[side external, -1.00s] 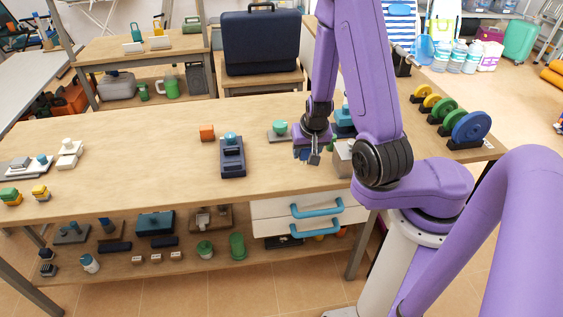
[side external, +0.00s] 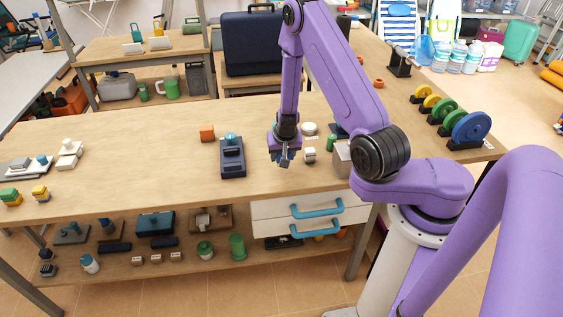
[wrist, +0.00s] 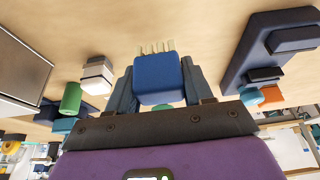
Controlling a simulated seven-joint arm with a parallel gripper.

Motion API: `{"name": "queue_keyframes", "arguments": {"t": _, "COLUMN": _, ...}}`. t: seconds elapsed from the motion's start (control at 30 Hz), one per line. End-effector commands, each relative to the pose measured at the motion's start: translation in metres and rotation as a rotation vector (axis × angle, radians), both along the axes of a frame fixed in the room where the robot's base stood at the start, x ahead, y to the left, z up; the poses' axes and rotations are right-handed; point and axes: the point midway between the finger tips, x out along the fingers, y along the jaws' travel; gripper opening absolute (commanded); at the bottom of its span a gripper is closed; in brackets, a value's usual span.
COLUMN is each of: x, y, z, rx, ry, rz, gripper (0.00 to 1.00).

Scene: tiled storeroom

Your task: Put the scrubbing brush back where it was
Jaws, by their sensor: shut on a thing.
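My gripper (side external: 283,157) hangs over the middle of the table in the side view, a little right of the navy stand. In the wrist view it is shut on the scrubbing brush (wrist: 157,80), a blue block with pale bristles (wrist: 157,47) pointing away from the palm. The fingers grip its two sides. In the side view the brush is too small and too covered by the fingers to make out clearly. I cannot tell its exact height above the table.
A navy stand (side external: 232,160) with a light blue knob is left of my gripper; an orange block (side external: 207,132) stands behind it. A white block (side external: 310,155), green cylinder (side external: 331,142) and grey box (side external: 342,160) are to the right. Table in front is clear.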

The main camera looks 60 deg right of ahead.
Motion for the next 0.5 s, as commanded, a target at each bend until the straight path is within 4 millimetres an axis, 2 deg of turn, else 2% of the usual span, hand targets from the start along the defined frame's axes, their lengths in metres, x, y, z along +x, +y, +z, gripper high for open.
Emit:
{"name": "queue_keyframes", "arguments": {"t": 0.3, "x": 0.004, "y": -0.001, "z": -0.032, "rx": 0.000, "ry": 0.003, "rz": 0.001, "gripper": 0.22}}
{"name": "queue_keyframes", "arguments": {"t": 0.5, "x": 0.005, "y": -0.001, "z": -0.036, "rx": -0.001, "ry": -0.001, "rz": 0.000, "gripper": 0.22}}
